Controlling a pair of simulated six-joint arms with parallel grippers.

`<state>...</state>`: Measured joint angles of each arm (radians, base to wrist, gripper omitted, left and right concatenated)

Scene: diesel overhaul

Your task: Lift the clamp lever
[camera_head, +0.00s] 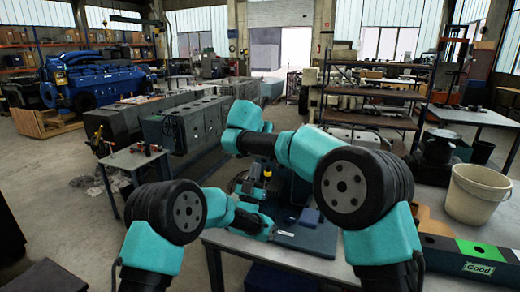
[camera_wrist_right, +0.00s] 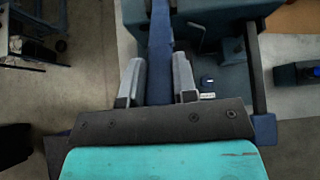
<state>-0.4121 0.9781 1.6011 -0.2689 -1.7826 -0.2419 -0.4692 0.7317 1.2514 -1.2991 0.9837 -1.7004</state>
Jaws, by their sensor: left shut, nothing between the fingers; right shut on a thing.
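In the right wrist view a long blue bar, which looks like the clamp lever (camera_wrist_right: 160,45), runs up between the two grey fingers of my right gripper (camera_wrist_right: 158,88). The right gripper is shut on this lever. The lever's lower end is hidden behind the gripper body. In the head view my left gripper (camera_head: 268,226) is shut and empty, low over the worktable, close to a dark blue base plate (camera_head: 312,240). My right gripper is hard to make out in the head view, among the arm parts. The lever cannot be told there.
A small blue block (camera_head: 310,216) sits on the base plate, on the grey worktable (camera_head: 270,255). A dark block (camera_wrist_right: 215,10) lies beside the lever.

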